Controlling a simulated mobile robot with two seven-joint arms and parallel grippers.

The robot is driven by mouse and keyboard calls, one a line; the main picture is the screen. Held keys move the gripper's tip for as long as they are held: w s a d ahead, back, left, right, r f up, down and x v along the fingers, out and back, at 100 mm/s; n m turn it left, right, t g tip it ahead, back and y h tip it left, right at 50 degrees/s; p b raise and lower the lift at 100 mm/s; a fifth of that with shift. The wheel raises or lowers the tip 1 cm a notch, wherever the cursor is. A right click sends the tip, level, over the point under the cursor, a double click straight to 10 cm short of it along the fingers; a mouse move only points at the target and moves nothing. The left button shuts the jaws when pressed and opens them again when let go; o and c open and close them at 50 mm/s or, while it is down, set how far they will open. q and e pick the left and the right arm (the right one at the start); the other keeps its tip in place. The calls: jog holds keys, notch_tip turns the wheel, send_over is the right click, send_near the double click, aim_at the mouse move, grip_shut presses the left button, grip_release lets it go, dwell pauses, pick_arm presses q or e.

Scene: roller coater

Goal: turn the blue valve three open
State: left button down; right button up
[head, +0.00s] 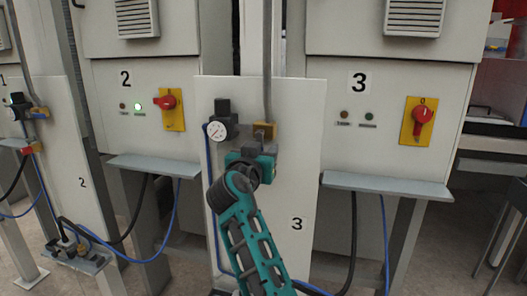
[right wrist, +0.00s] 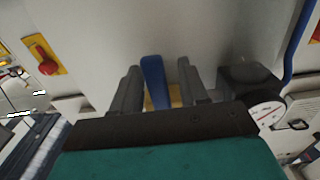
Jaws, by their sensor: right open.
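The blue valve handle (right wrist: 154,80) stands upright between the two fingers of my right gripper (right wrist: 160,85) in the right wrist view. The fingers are apart on either side of it, with a visible gap on each side. A brass-yellow valve body (head: 264,130) sits on panel three (head: 305,180) in the head view, below a vertical grey pipe. My right gripper (head: 262,150) is just in front of this body and hides the handle there. My left gripper is not in view.
A black regulator with a white gauge (head: 216,131) is close left of the valve. Cabinet three has a red switch (head: 423,118) on a yellow plate. A grey ledge (head: 386,186) juts out at right. Blue and black hoses hang below.

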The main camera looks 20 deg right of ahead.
jog(key=shift+c, duration=0.2)
grip_shut()
dwell(0.4)
